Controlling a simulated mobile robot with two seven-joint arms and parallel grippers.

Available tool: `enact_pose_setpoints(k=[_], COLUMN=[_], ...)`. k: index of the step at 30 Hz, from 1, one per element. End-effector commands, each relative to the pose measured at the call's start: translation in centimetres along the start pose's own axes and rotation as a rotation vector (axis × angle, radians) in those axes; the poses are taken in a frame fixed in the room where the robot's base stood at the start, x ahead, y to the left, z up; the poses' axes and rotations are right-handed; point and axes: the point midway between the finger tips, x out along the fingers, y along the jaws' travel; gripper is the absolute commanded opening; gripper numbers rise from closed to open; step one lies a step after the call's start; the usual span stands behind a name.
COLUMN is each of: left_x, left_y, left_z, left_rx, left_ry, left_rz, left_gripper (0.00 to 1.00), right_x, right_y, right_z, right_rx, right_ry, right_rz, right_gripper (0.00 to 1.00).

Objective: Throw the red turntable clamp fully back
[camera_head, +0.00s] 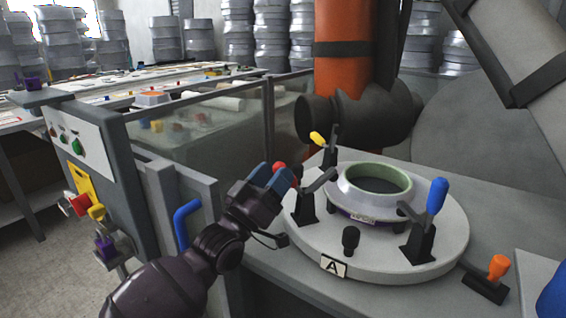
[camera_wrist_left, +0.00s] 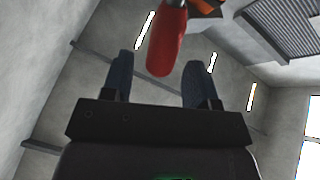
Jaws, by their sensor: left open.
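The red clamp handle (camera_head: 279,168) shows as a small red tip beside my left gripper (camera_head: 270,179) at the left of the round turntable (camera_head: 385,262). Its black clamp body (camera_head: 304,207) stands on the turntable's left edge. In the left wrist view the red handle (camera_wrist_left: 166,45) comes down from the top between the two blue fingers of my left gripper (camera_wrist_left: 157,70). The fingers are apart, with a gap visible on each side of the handle. My gripper hides most of the handle in the head view. My right gripper is out of view.
A grey mould with a green rim (camera_head: 372,180) sits on the turntable. Clamps with yellow (camera_head: 317,138) and blue (camera_head: 438,194) handles stand around it, plus a black knob (camera_head: 351,238). An orange-handled lever (camera_head: 498,267) is at right. A glass-sided tank (camera_head: 205,125) is behind my arm.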

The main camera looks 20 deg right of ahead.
Motion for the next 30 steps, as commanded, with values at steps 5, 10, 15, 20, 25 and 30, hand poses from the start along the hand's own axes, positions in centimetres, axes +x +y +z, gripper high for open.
enact_pose_setpoints(k=[5,10,15,20,25,30], left_x=[-3.4,-5.7,-6.7,-6.9,-6.9,-7.3], left_y=[0.0,0.0,0.0,0.1,0.0,-0.3], left_z=[-0.1,-0.1,0.0,0.0,0.0,0.0], left_rx=[0.003,0.001,0.001,0.0,0.0,0.007], left_ry=[-0.002,-0.001,0.0,0.0,0.0,-0.006], left_rz=[0.0,0.0,0.0,0.001,0.001,-0.006], left_gripper=[0.54,0.54,0.54,0.54,0.54,0.54], right_x=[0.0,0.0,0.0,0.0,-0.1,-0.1], right_y=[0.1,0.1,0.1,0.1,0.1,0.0], right_z=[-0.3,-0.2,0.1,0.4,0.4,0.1], right_rx=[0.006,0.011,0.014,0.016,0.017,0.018], right_ry=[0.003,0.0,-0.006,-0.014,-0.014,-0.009], right_rz=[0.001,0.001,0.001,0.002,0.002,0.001], right_gripper=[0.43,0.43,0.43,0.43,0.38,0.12])
